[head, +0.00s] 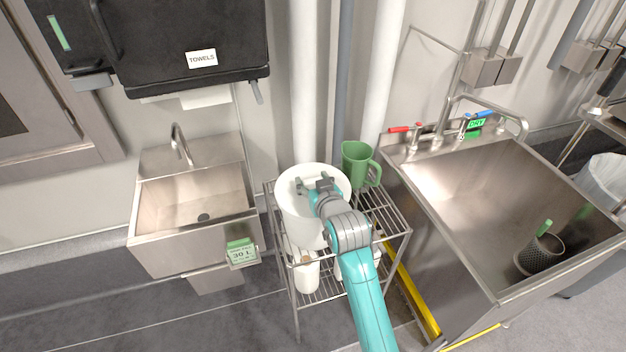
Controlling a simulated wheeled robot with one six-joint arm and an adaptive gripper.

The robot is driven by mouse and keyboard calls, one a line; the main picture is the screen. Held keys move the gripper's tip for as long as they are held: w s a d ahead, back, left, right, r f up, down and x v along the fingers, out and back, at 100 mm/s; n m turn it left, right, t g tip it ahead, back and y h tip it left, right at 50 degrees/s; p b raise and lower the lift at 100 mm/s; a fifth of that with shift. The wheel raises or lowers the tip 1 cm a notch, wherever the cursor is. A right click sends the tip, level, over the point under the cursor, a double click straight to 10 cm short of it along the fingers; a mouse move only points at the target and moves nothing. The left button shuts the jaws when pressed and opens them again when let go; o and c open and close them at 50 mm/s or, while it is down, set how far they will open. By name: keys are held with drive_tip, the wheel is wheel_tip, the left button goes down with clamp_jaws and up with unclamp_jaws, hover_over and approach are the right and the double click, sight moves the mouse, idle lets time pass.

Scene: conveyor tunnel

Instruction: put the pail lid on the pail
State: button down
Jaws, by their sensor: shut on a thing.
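The white pail (299,228) stands on the top shelf of a wire rack between the two sinks. The round white pail lid (312,172) shows at the top of the pail, under my gripper. My gripper (312,186) reaches in from the front right and is shut on the lid near its middle. The lid lies over the pail's mouth and hides the inside. I cannot tell from this view whether the lid touches the rim all around or sits slightly above it.
A green jug (356,163) stands close behind the pail at right on the wire rack (395,215). White bottles (306,275) are on the lower shelf. A small sink (190,195) is at left, a large sink (500,200) at right, and a black towel dispenser (180,45) above left.

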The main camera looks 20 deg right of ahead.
drive_tip(key=shift+f, duration=0.1)
drive_tip(key=shift+c, duration=1)
unclamp_jaws()
drive_tip(key=shift+s, duration=0.1)
drive_tip(key=v, duration=1.2)
